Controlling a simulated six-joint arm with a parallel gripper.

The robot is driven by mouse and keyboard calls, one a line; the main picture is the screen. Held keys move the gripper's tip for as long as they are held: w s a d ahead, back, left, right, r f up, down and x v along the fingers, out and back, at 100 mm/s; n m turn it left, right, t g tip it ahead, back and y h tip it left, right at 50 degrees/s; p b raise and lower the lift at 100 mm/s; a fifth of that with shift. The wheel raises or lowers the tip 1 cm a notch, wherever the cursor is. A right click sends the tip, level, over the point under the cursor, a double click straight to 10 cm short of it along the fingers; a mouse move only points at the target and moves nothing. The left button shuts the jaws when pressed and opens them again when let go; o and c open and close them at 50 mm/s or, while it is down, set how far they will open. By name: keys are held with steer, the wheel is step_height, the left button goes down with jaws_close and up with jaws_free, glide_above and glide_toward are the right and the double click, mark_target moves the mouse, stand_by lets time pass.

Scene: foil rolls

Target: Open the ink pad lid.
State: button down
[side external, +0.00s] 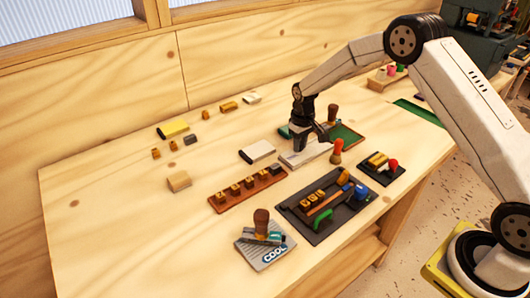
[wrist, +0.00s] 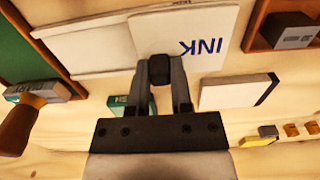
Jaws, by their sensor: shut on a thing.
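The white ink pad (side external: 292,161) lies on the wooden table below my gripper (side external: 301,146). In the wrist view, its lid (wrist: 203,25) is a white panel with dark "INK" lettering that reads upside down. It sits at an angle to the long pale pad body (wrist: 85,33) on its left. My gripper (wrist: 160,70) is shut at the lid's near left edge, with a dark piece between the fingertips. My fingers cover that edge, so I cannot tell how far the lid is raised.
A white dark-edged block (side external: 257,151) lies left of the pad. A red-handled stamp (side external: 336,152) and a green board (side external: 348,136) are close on the right. A brown rack (side external: 247,189) and a black tray (side external: 326,222) lie in front.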

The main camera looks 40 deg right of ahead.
steer(key=shift+d, duration=0.1)
steer(key=d, duration=0.8)
steer(key=shift+d, duration=0.4)
steer(key=c, duration=0.5)
jaws_free()
steer(key=shift+r, duration=3.95)
